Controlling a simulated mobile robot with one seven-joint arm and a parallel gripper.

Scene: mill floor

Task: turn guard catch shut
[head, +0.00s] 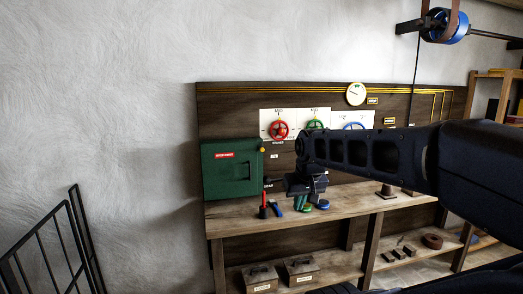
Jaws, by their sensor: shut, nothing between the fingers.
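A dark green box (231,170) with a red label and a small dark handle stands at the left end of the wooden bench (225,217). A small yellow knob (263,149) shows at its upper right edge. Which part is the guard catch I cannot tell at this size; its position is not readable. My gripper (305,193) is in front of the bench's back board, right of the green box and apart from it in the picture. It is shut and empty. My arm comes in from the right and hides part of the board.
Red (279,130), green (315,125) and blue (354,126) handwheels and a round gauge (356,94) are on the back board. A red-handled tool (263,208) and a blue one (275,203) are near the bench front. A black railing (60,250) stands at lower left.

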